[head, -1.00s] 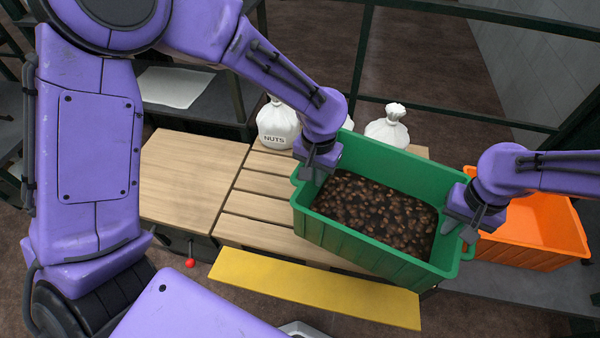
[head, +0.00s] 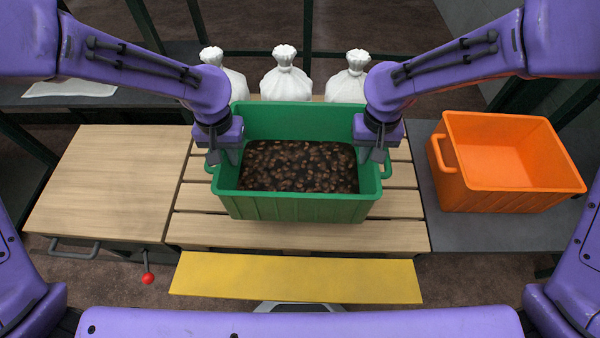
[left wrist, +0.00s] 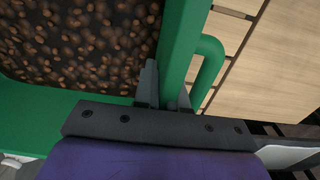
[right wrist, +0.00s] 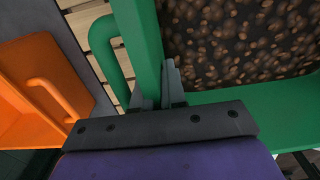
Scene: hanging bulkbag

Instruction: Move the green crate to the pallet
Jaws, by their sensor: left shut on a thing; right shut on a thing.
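The green crate (head: 296,207), filled with brown nuts, is over the slatted wooden pallet (head: 205,227) in the head view. I cannot tell whether it touches the slats. My left gripper (head: 222,158) is shut on the crate's left rim, and my right gripper (head: 372,154) is shut on its right rim. In the left wrist view the fingers (left wrist: 163,105) pinch the green wall beside a loop handle. In the right wrist view the fingers (right wrist: 158,100) pinch the opposite wall in the same way.
Three white sacks (head: 287,75) stand behind the crate. An empty orange crate (head: 505,180) sits on a dark surface (head: 465,230) at the right. A bare wooden top (head: 105,185) is at the left. A yellow board (head: 295,278) lies in front of the pallet.

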